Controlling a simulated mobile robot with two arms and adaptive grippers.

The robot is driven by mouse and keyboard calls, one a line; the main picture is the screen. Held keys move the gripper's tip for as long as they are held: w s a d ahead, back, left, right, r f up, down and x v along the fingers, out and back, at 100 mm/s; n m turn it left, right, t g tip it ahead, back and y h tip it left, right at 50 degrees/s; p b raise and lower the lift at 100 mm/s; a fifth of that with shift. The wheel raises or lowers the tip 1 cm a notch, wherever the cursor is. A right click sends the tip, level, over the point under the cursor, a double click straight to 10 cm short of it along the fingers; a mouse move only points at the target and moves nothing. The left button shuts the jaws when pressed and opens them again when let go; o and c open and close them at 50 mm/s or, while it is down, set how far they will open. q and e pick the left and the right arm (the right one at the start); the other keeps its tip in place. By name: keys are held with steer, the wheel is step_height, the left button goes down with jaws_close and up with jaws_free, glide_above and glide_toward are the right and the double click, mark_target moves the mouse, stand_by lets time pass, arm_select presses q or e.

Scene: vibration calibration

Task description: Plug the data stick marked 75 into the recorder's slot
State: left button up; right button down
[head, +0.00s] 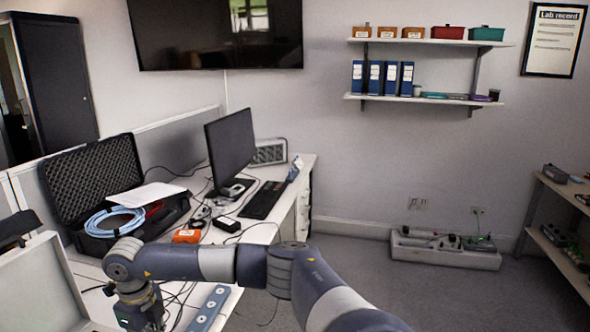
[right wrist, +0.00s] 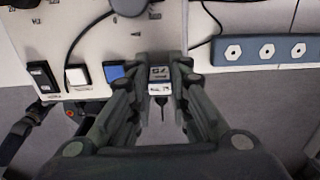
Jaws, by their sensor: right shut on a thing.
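My right gripper (right wrist: 160,88) is shut on a small stick (right wrist: 160,77) in the right wrist view. The stick has a pale label with dark marks that look like 75, seen upside down; a thin dark piece hangs below it. It is at the edge of a white panel (right wrist: 93,22). I cannot tell whether it touches a slot. A black piece (right wrist: 43,76), a white piece (right wrist: 77,76) and a blue piece (right wrist: 114,74) sit in a row along this panel. In the head view my right gripper (head: 140,312) is at the lower left, fingertips hidden. The recorder is not clearly identifiable.
A blue-grey bar with white hex fittings (right wrist: 268,50) lies right of the panel; it also shows in the head view (head: 208,307). Cables cross the desk.

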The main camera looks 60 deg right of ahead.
steer(key=shift+f, duration=0.15)
steer(key=c, duration=1.4)
jaws_free()
steer(key=shift+r, duration=0.25)
steer(key=shift+r+p, duration=1.7)
steer(key=shift+r, duration=0.65)
steer(key=shift+r, duration=0.1)
steer(key=shift+r, duration=0.35)
step_height(320, 180, up, 11)
steer(key=shift+r, duration=0.1)
